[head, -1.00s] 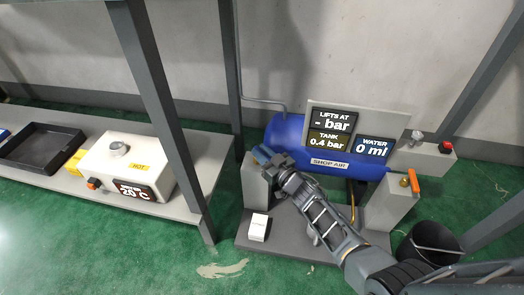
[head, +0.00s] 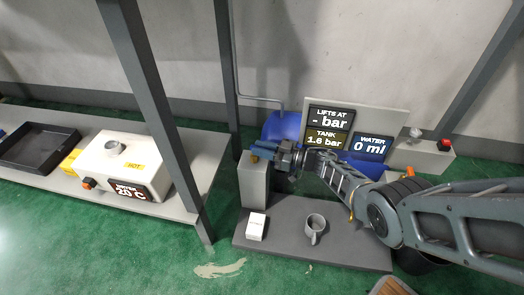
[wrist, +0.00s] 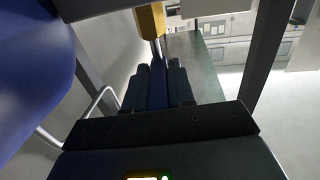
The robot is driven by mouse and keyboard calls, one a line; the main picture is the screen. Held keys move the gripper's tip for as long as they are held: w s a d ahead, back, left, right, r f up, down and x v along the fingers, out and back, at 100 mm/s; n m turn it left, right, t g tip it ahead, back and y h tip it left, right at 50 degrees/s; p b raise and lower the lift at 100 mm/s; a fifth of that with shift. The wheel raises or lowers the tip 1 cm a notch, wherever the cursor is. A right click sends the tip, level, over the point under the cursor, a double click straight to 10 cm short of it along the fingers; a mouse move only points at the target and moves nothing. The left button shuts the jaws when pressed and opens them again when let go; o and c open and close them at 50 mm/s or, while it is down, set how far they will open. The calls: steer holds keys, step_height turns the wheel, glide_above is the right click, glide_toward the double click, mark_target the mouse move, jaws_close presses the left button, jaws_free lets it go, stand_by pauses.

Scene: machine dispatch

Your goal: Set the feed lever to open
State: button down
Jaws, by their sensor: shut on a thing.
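The feed lever (head: 262,145), which looks blue, is at the top of the grey pedestal (head: 253,182) left of the blue tank (head: 282,126). My gripper (head: 274,151) reaches it from the right and is shut on it. In the wrist view, a blue strip (wrist: 158,88) lies between my dark fingers, and a yellow fitting (wrist: 150,20) with a metal stem is just beyond the fingertips. My fingers hide much of the lever, so its exact angle is unclear. The panel (head: 398,120) shows tank 1.6 bar and water 0 ml.
A grey mug (head: 314,229) and a small white box (head: 256,226) stand on the low grey platform (head: 285,246). A dark shelf post (head: 165,120) rises at left, beside a white heater box (head: 112,160) marked hot. A red button (head: 444,145) is at right.

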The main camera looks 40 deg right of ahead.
stand_by(0.4)
steer(key=c, duration=1)
jaws_free()
steer(key=shift+c, duration=0.2)
steer(key=shift+a+r+h, duration=0.1)
steer(key=shift+h, duration=0.2)
